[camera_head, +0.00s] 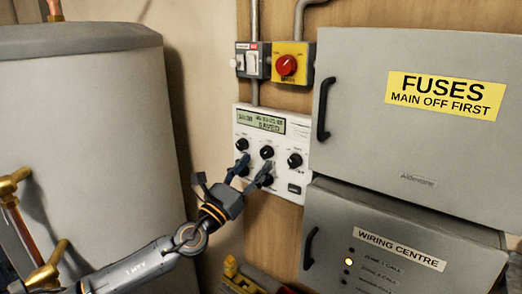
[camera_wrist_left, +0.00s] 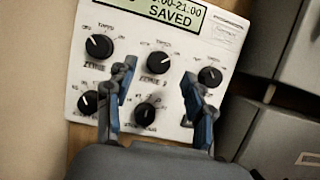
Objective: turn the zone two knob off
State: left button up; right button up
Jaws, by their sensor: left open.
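The white control panel (camera_head: 290,138) has several black knobs and a lit display. In the left wrist view its display (camera_wrist_left: 165,15) reads "SAVED". The upper row has a left knob (camera_wrist_left: 99,47), a middle knob (camera_wrist_left: 158,62) and a right knob (camera_wrist_left: 210,75). The middle one, seemingly the zone two knob, also shows in the head view (camera_head: 267,152); its zone number is too blurred to read surely. My left gripper (camera_head: 254,168) is open and empty in front of the panel, its fingertips apart just below the middle knob. A lower knob (camera_wrist_left: 146,113) shows between the fingers. My right gripper is out of view.
A grey fuse box (camera_head: 360,140) and a wiring centre box (camera_head: 400,270) with handles stand at the right. A red rotary switch (camera_head: 287,65) is above the panel. A large grey cylinder (camera_head: 90,120) fills the left. Bare wall lies between cylinder and panel.

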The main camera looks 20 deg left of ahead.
aim_at(264, 154)
pick_arm(q)
jog(key=shift+p+x, duration=0.3)
jog(key=shift+x, duration=1.45)
grip_shut()
